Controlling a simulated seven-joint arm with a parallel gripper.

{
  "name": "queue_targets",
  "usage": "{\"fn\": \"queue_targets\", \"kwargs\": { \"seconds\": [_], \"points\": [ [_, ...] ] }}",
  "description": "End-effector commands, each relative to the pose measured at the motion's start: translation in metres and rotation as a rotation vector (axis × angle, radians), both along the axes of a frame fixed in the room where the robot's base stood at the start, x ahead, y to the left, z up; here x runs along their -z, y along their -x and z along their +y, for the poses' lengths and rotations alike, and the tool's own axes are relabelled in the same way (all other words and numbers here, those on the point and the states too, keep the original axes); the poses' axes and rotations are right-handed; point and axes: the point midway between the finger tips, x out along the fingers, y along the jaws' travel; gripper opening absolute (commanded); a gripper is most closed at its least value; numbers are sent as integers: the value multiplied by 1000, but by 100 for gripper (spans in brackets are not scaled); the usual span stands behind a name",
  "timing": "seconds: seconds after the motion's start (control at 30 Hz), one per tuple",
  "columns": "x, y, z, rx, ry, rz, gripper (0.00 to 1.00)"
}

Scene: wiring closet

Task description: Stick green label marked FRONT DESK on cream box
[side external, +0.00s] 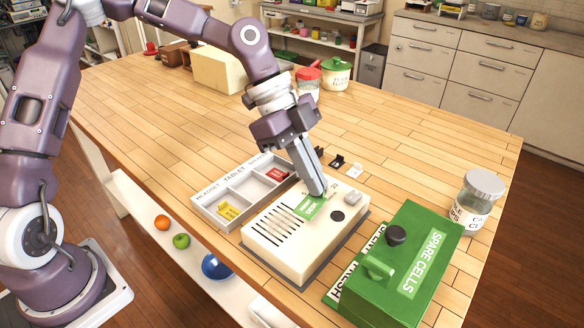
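The cream box (290,256) stands on the wooden table in the side external view, with dark slots on its left part and a dark round knob and a grey button on its right. The green label (308,208) is at the cream box's top, near its back edge; its print is too small to read surely. My gripper (317,190) points down over the box, its fingers close together and shut on the label's edge. The fingers hide part of the label. I cannot tell whether the label lies flat against the box.
A grey divided tray (208,211) behind the box holds a yellow label (229,210) and a red label (277,174). A green SPARE CELLS box (407,240) stands close on the right, with a lidded jar (478,198) beyond. Small black and white clips lie behind the gripper.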

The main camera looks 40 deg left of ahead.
Motion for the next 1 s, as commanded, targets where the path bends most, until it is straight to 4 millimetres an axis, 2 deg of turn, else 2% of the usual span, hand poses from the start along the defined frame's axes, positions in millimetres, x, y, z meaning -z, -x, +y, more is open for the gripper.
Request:
{"fn": "queue_targets", "kwargs": {
  "seconds": [0.13,0.47,0.57,1.0],
  "points": [
    [-15,9,-12,102,-1,-1,0],
    [-18,10,-12,111,2,4,0],
    [-10,10,-12,111,3,5,0],
    [56,10,-12,111,2,6,0]
  ]
}}
